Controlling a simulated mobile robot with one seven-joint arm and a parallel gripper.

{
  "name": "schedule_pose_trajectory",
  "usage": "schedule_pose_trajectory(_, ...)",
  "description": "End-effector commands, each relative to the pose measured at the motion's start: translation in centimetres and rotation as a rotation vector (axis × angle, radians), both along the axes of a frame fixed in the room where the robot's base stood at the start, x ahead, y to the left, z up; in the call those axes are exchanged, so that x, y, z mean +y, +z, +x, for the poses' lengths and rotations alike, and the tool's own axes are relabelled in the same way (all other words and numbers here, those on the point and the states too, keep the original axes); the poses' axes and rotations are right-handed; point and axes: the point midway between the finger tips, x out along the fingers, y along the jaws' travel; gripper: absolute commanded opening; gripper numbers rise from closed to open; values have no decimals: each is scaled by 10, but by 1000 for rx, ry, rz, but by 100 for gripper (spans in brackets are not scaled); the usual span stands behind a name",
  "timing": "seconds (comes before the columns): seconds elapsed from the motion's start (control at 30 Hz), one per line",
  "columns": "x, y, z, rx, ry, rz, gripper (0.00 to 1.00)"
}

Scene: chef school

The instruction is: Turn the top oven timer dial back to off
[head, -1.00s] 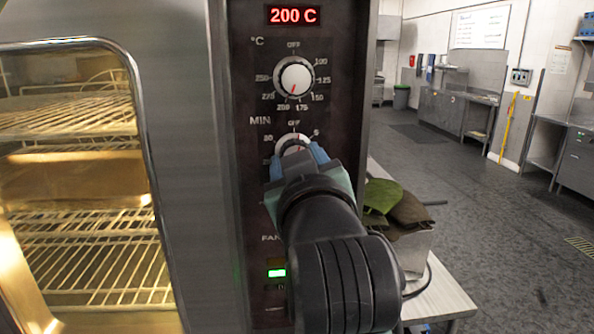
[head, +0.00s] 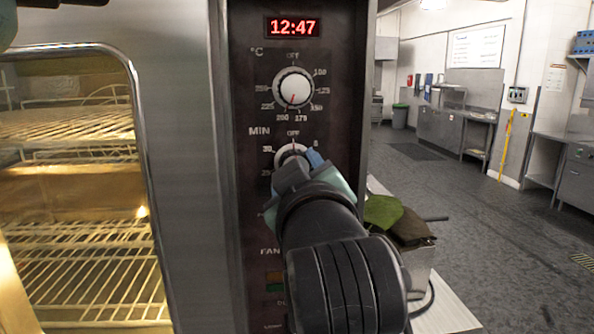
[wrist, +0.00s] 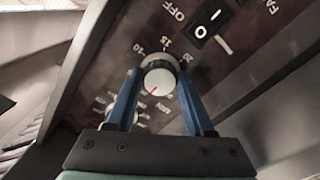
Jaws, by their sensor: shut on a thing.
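The timer dial (head: 291,152), marked MIN, is a white-rimmed knob below the temperature dial (head: 294,89) on the dark oven panel (head: 345,100). My gripper (head: 299,166) is shut on it from the front and hides its lower part. In the wrist view the timer dial (wrist: 158,79) sits between the blue fingertips of my gripper (wrist: 160,78). Its red mark points lower left there, towards the temperature dial (wrist: 120,110). In the head view the mark appears at the top, near OFF.
A red display (head: 293,27) reads 12:47. The oven's glass door (head: 80,190) shows lit wire racks. A rocker switch (wrist: 210,22) is beside the dial in the wrist view. Green and brown cloths (head: 400,220) lie beside the oven. The floor (head: 450,205) at right is clear.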

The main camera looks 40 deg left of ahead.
Motion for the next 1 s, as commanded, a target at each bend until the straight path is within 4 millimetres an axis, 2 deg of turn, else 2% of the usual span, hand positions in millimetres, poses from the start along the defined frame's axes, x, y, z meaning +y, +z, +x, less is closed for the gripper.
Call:
schedule_pose_trajectory(0.07,0,1,0,-4,0,-2,0)
schedule_pose_trajectory(0.1,0,1,0,-4,0,-2,60)
schedule_pose_trajectory(0.23,0,1,0,-3,0,0,83)
schedule_pose_trajectory(0.53,-1,1,-1,-2,0,1,83)
schedule_pose_trajectory(0.67,-9,0,-7,-4,0,3,83)
schedule_pose_trajectory(1.0,-64,-1,-54,-8,-3,3,83)
